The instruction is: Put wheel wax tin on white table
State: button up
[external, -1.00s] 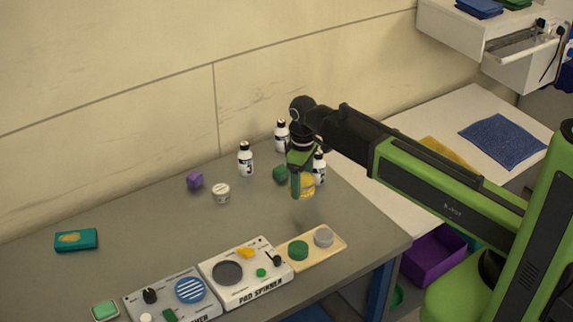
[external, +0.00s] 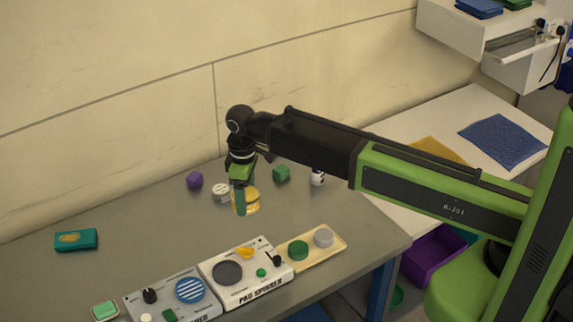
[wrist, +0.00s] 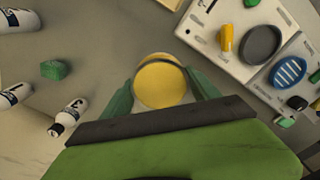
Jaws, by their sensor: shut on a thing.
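My gripper (external: 244,204) is shut on a yellow-topped tin, which I take to be the wheel wax tin (external: 252,201). It is over the grey bench, just right of a small white jar (external: 220,194). In the wrist view the tin (wrist: 160,82) sits between my two green fingers. Whether it touches the bench is hard to tell. The white table (external: 455,118) is at the right, past the bench's end, partly hidden by my arm.
The white table bears a yellow cloth (external: 438,151) and a blue cloth (external: 503,141). On the bench are a purple cube (external: 195,180), a green cube (external: 281,174), a bottle (external: 318,177), a pad spinner box (external: 246,272) and a beige tray (external: 334,237). More bottles show in the wrist view.

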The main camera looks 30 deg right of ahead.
jog(key=b, duration=0.5)
send_over(217, 247)
notch_tip(217, 247, down, 6)
jog(key=shift+w+f, duration=0.1)
notch_tip(217, 247, down, 4)
jog(key=b, duration=0.4)
jog(key=shift+f, duration=0.2)
jog(key=shift+r, duration=0.3)
jog(key=shift+f, duration=0.25)
jog(key=o, duration=1.6)
jog(key=shift+r, duration=0.1)
notch_tip(217, 247, up, 12)
jog(key=p, duration=1.2)
jog(key=shift+r, duration=0.2)
